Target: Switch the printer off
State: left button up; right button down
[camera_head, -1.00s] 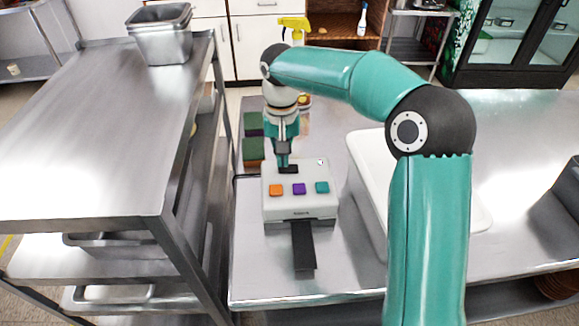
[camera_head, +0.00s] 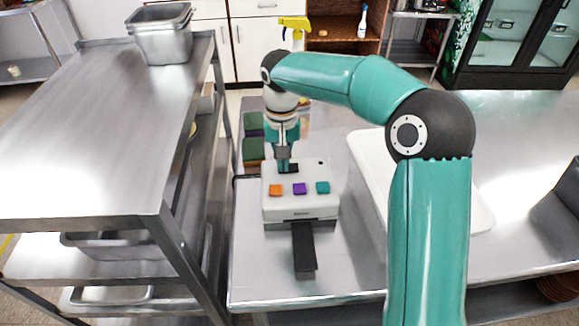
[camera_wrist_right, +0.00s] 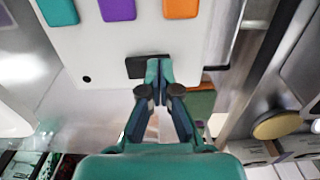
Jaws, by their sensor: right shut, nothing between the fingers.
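The printer (camera_head: 300,205) is a white box on the steel table with orange, purple and teal buttons on top and a black strip at its front. A black switch (camera_head: 289,168) sits at the back of its top and also shows in the wrist view (camera_wrist_right: 136,67). A small round lamp (camera_head: 320,161) near the back right corner is dark, also in the wrist view (camera_wrist_right: 87,79). My left gripper is not in view.
A white bin (camera_head: 367,150) stands right of the printer, behind my right arm. A steel shelf cart (camera_head: 90,130) is close on the left. Green and orange blocks (camera_head: 253,148) lie behind the printer. A yellow spray bottle (camera_head: 295,27) stands farther back.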

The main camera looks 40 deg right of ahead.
notch_tip(320, 180, up, 7)
jog(key=p, duration=0.6)
jog(key=shift+p, duration=0.3)
dwell(0.4)
